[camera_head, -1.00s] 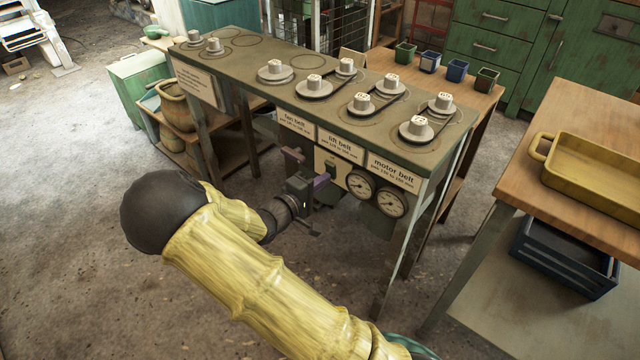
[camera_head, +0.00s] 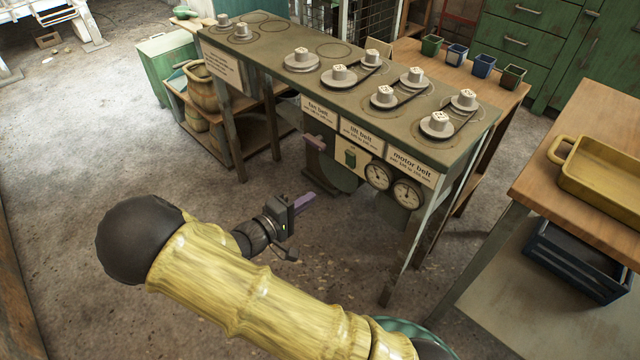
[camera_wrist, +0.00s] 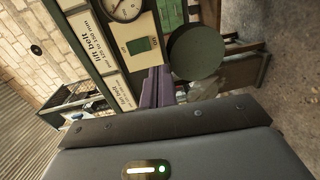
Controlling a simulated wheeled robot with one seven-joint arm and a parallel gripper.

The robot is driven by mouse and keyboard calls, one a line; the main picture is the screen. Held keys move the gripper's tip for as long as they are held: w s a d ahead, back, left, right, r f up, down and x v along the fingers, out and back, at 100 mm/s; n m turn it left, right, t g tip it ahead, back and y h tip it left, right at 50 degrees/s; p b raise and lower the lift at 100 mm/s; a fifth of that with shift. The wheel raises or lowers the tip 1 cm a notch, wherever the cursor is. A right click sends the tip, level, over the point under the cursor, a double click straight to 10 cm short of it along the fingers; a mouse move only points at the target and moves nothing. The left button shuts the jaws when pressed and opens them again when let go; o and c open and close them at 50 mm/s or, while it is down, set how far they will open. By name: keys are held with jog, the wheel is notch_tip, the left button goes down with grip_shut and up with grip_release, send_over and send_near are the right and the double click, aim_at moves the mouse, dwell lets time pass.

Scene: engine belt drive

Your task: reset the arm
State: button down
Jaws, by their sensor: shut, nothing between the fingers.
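My arm reaches in from the bottom of the head view. My gripper (camera_head: 304,203) has purple fingers, shut with nothing between them. It hangs in free air in front of the belt bench (camera_head: 262,62), apart from its front panel. In the wrist view the shut purple fingers (camera_wrist: 158,86) point toward the panel with its green switch (camera_wrist: 143,45) and a gauge (camera_wrist: 124,8).
The bench top carries several pulleys, some joined by belts. Two gauges (camera_head: 407,194) and a reddish handle (camera_head: 319,143) sit on its front. A wooden table (camera_head: 560,120) with a yellow tray (camera_head: 602,178) stands at right. The floor (camera_head: 90,150) at left is clear.

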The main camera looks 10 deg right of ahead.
jog(key=shift+s+a+f, duration=0.15)
jog(key=shift+s+a, duration=0.25)
jog(key=shift+a, duration=0.2)
jog(key=s+d+f+m+g+y, duration=0.1)
jog(key=s+d+m+g+y, duration=0.2)
jog(key=s+d+g, duration=0.5)
jog(key=s+d+r+m+g+y, duration=0.25)
jog(key=s+r+y, duration=0.2)
jog(key=y, duration=0.35)
notch_tip(320, 180, up, 42)
jog(key=s+m+t+y+p, duration=0.1)
jog(key=t+y+p, duration=0.1)
jog(key=p, duration=3.6)
jog(key=shift+r+t+y, duration=0.15)
jog(key=shift+t+y, duration=0.25)
jog(key=shift+t, duration=0.35)
